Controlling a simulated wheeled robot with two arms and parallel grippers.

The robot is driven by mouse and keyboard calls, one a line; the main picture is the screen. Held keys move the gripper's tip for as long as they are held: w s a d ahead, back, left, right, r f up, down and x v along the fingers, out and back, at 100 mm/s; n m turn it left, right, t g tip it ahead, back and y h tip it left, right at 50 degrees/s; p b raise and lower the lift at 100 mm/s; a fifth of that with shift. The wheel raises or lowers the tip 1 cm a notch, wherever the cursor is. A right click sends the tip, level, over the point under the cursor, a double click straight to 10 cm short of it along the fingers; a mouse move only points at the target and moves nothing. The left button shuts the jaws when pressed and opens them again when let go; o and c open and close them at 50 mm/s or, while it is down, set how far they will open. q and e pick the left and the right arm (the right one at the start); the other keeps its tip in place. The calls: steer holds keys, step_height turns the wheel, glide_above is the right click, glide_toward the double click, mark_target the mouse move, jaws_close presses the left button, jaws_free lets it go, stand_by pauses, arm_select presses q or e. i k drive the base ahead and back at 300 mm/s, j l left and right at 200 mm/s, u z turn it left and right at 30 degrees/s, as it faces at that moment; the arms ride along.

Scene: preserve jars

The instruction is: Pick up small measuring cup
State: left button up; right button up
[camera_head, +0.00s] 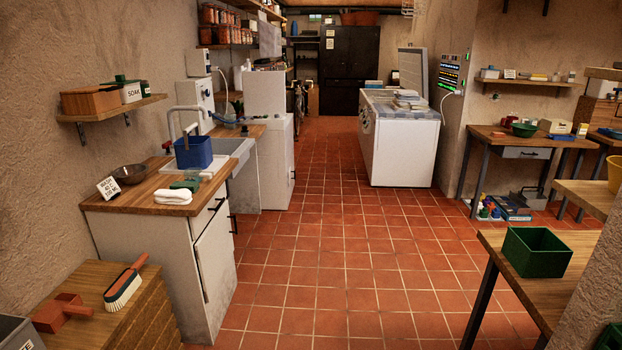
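I cannot make out a small measuring cup for certain. A red-brown scoop-like thing with a handle (62,313) lies on the wooden block (150,318) at the lower left; I cannot tell what it is. A dark round bowl (129,174) and a blue square tub (193,152) stand on the wooden counter (150,199) by the sink. A green bowl (524,130) stands on the far right table. Neither of my grippers shows in this view.
A brush (124,288) lies beside the scoop-like thing. A folded white cloth (173,197) lies on the counter's front. A green bin (536,251) stands on the near right table (560,306). A white chest freezer (404,148) stands behind. The tiled floor (330,260) between is clear.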

mark_target(192, 174)
steer(key=i+l, duration=0.1)
steer(key=i, duration=2.3)
